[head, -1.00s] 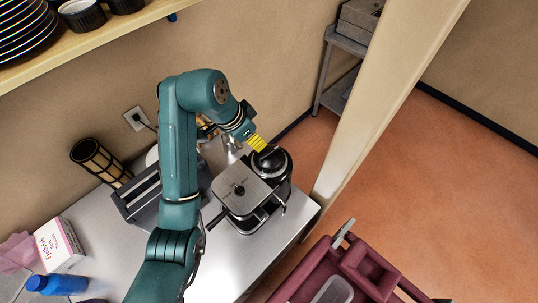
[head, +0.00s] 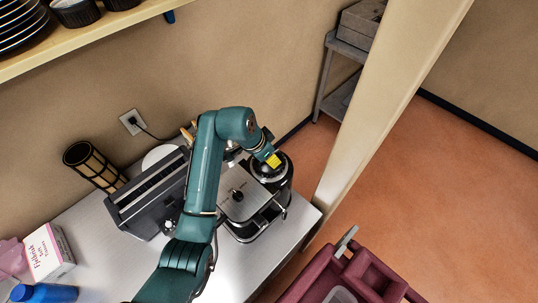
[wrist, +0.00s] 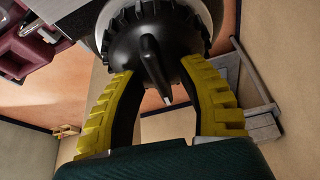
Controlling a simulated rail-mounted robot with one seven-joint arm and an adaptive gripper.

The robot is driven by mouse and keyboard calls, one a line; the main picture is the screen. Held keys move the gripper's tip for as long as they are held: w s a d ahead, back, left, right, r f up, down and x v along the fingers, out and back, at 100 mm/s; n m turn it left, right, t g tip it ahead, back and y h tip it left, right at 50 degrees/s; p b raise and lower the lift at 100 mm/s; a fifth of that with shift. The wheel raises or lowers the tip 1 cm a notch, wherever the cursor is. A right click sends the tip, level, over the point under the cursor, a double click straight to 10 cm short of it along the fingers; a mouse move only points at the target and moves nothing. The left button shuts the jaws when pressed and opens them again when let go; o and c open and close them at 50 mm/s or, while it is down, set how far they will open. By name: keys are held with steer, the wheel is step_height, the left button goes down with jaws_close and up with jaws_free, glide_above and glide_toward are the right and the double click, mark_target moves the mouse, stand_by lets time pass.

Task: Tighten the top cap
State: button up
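The top cap (wrist: 185,38) is black and round with a notched rim and a raised central fin. It fills the upper middle of the wrist view. In the head view the cap (head: 284,166) is on top of the black and silver coffee machine (head: 238,207), partly hidden by my gripper. My gripper (head: 273,162) has yellow fingers and is at the cap. In the wrist view my gripper (wrist: 158,75) is spread open, with one finger on either side of the fin. The fingertips overlap the cap's lower edge; I cannot tell whether they touch it.
A dark slatted appliance (head: 150,190) stands left of the machine on the counter (head: 105,240). A tall dark patterned cylinder (head: 93,165) is by the wall. A tissue box (head: 48,252) and blue bottle (head: 43,293) are at lower left. A maroon cart (head: 350,277) stands beyond the counter's right edge.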

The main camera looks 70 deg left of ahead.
jaws_close()
steer(key=shift+m, duration=0.3)
steer(key=m+h, duration=0.1)
steer(key=m, duration=0.1)
steer(key=shift+f+m, duration=0.1)
steer(key=shift+m, duration=0.2)
steer(key=m+h+b, duration=0.1)
steer(key=m+h, duration=0.1)
steer(key=m, duration=0.2)
steer(key=shift+f+m, duration=0.1)
steer(key=shift+m, duration=0.2)
steer(key=m+g+h+b, duration=0.1)
steer(key=m+b, duration=0.2)
steer(key=m, duration=0.1)
steer(key=shift+m, duration=0.3)
steer(key=shift+m+g+h+b, duration=0.6)
steer(key=shift+m+b, duration=0.65)
steer(key=shift+m, duration=0.55)
